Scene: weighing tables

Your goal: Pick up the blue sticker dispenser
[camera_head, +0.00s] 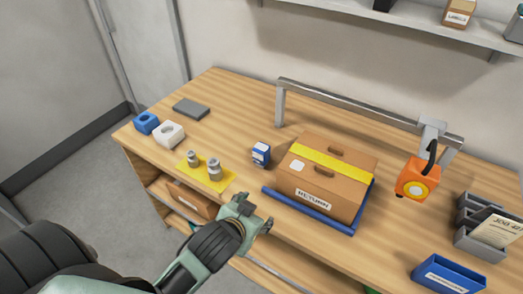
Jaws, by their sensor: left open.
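A blue block with a round opening on top, which looks like the blue sticker dispenser (147,122), stands at the table's left corner. A similar white dispenser (169,134) stands close beside it on the right. My left gripper (256,212) is open and empty at the table's front edge, in front of the carton. It is well to the right of the blue dispenser and nearer to me. My right gripper is not in view.
Two metal weights stand on a yellow mat (222,188), between dispensers and gripper. A small blue-and-white box (261,153) stands left of a RETURN carton (320,180) on a blue-edged scale. A grey slab (191,108) lies behind the dispensers. An orange device (417,178) hangs at right.

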